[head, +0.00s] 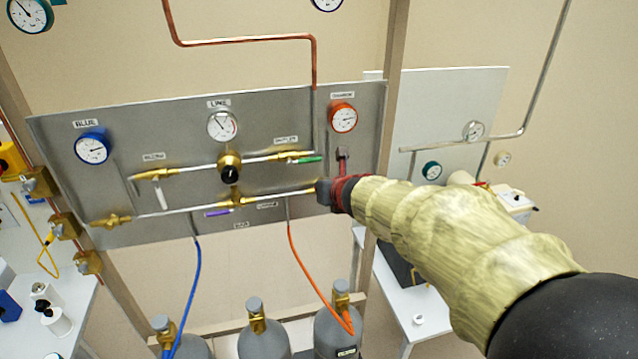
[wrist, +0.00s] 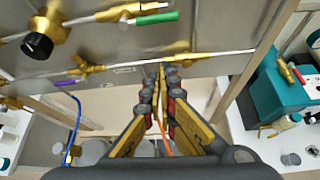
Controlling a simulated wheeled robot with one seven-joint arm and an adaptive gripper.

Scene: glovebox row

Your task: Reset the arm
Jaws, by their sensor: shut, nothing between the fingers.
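My arm, in a pale yellow sleeve, reaches from the lower right in the head view. My gripper (head: 327,192) is in front of the right part of the grey gas panel (head: 265,222), near the lower pipe. In the wrist view my gripper (wrist: 162,72) points at the panel's lower edge, its fingers close together with nothing seen between them. The green-handled valve (wrist: 155,18) is above it and the purple-handled valve (wrist: 68,82) is to its left. Whether the fingertips touch the panel or pipe cannot be told.
Gas cylinders (head: 264,338) stand below the panel, with a blue hose (head: 194,275) and an orange hose (head: 305,262) running up. A wooden post (head: 392,90) stands right of the panel. A teal box (wrist: 272,95) sits on a white bench at right.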

